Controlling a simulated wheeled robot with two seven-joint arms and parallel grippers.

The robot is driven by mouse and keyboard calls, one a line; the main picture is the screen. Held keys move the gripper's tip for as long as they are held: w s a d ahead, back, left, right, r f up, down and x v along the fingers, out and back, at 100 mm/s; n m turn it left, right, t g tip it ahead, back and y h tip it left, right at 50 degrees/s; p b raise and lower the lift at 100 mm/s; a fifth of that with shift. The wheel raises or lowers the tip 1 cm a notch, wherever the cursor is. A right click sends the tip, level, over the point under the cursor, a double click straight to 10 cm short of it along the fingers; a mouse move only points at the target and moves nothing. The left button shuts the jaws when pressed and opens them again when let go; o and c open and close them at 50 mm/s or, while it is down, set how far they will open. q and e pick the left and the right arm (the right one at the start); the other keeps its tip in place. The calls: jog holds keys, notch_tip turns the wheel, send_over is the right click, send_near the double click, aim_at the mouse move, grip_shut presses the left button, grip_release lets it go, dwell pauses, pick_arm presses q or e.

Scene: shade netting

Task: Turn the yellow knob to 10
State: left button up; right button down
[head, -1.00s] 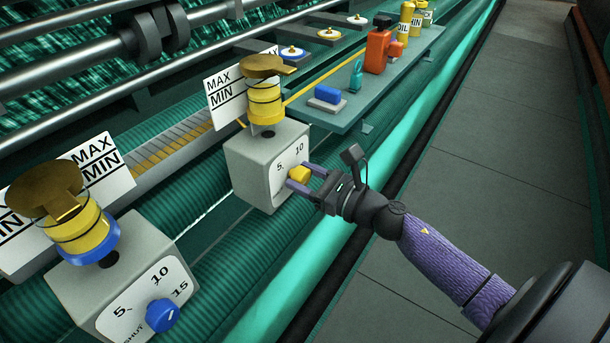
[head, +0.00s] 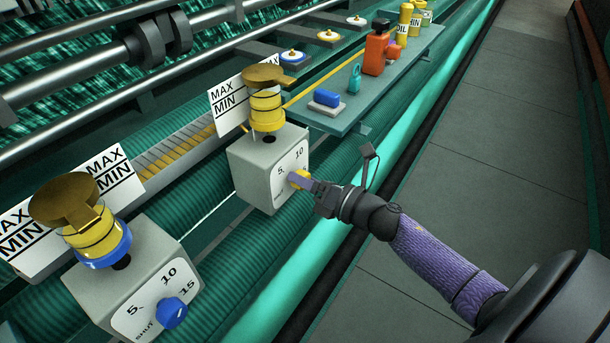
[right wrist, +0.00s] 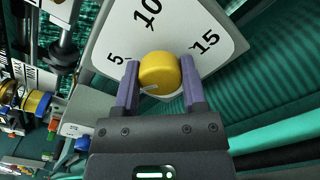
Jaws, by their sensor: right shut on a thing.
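The yellow knob (head: 301,174) is on the white dial face of the grey box (head: 253,173) in the middle of the head view. In the right wrist view the knob (right wrist: 159,72) sits between the two purple fingers of my right gripper (right wrist: 160,82), which is shut on it. A pale mark on the knob points to the lower left, below the 5. The dial (right wrist: 168,32) shows 5, 10 and 15; its lower part is hidden by the gripper. In the head view my right gripper (head: 304,182) reaches the knob from the right. My left gripper is not in view.
A second grey box (head: 125,275) with a blue knob (head: 172,312) stands at the lower left. Brass-lidded yellow cups top both boxes. A green shelf (head: 350,112) behind holds bottles and small blocks. The floor at right is clear.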

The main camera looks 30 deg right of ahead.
jog(key=m+p, duration=0.1)
jog(key=m, duration=0.3)
jog(key=shift+r+m, duration=0.1)
jog(key=shift+m, duration=0.3)
jog(key=m+p, duration=0.1)
jog(key=m, duration=0.2)
jog(key=shift+m+p, duration=0.3)
jog(key=shift+p, duration=0.1)
jog(key=m+p, duration=0.1)
jog(key=m, duration=0.3)
jog(key=m+p, duration=0.1)
jog(key=m, duration=0.3)
jog(key=shift+f+m+p, duration=0.2)
jog(key=shift+m+p, duration=0.15)
jog(key=shift+m, duration=1.05)
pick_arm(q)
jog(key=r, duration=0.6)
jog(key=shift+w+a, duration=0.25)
pick_arm(e)
jog(key=shift+m, duration=0.4)
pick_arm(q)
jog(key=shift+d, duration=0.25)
